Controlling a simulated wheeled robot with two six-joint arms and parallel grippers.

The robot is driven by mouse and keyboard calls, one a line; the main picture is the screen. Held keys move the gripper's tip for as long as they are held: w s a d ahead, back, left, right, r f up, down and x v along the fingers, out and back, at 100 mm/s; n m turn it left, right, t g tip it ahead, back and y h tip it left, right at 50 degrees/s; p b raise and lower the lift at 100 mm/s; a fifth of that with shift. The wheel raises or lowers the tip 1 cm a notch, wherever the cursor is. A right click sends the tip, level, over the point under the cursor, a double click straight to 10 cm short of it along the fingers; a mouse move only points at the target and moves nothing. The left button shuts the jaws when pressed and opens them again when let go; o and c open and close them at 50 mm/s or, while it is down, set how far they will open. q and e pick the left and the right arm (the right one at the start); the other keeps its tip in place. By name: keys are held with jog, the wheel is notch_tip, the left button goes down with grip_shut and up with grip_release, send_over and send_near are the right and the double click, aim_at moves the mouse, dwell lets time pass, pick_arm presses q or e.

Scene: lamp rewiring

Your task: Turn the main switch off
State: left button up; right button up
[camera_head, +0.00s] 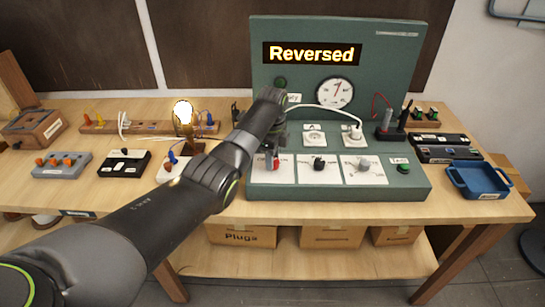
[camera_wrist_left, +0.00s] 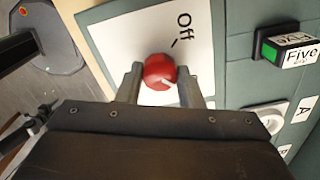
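The main switch is a red round knob (camera_wrist_left: 160,71) on a white plate marked "Off" (camera_wrist_left: 184,26). A short pale mark shows on the knob and points away from the "Off" tick. In the head view the knob (camera_head: 276,164) sits at the left of the green panel's sloped front, partly hidden by my arm. My left gripper (camera_wrist_left: 161,82) has one finger on each side of the knob, close against it; it also shows in the head view (camera_head: 273,152). My right gripper is not in view.
The green panel (camera_head: 258,60) reads "Reversed" and has a dial (camera_head: 334,93). A lit bulb (camera_head: 183,112) stands left of my forearm. A black knob (camera_head: 319,163) and a grey knob (camera_head: 364,164) sit right of the red one. A blue tray (camera_head: 480,180) is at the right.

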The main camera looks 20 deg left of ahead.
pick_arm(q)
jog(key=c, duration=0.3)
jog(key=shift+r, duration=0.1)
jog(key=n+p, duration=0.2)
jog(key=shift+r+n, duration=0.15)
jog(key=shift+n, duration=0.25)
jog(key=n+p, duration=0.1)
jog(key=n, duration=0.1)
jog(key=shift+n+p, duration=0.4)
jog(key=n+p, duration=0.1)
jog(key=n, duration=0.2)
jog(key=shift+n, duration=0.3)
jog(key=n+p, duration=0.1)
jog(key=n, duration=0.3)
jog(key=shift+n+p, duration=0.45)
jog(key=shift+n, duration=1.95)
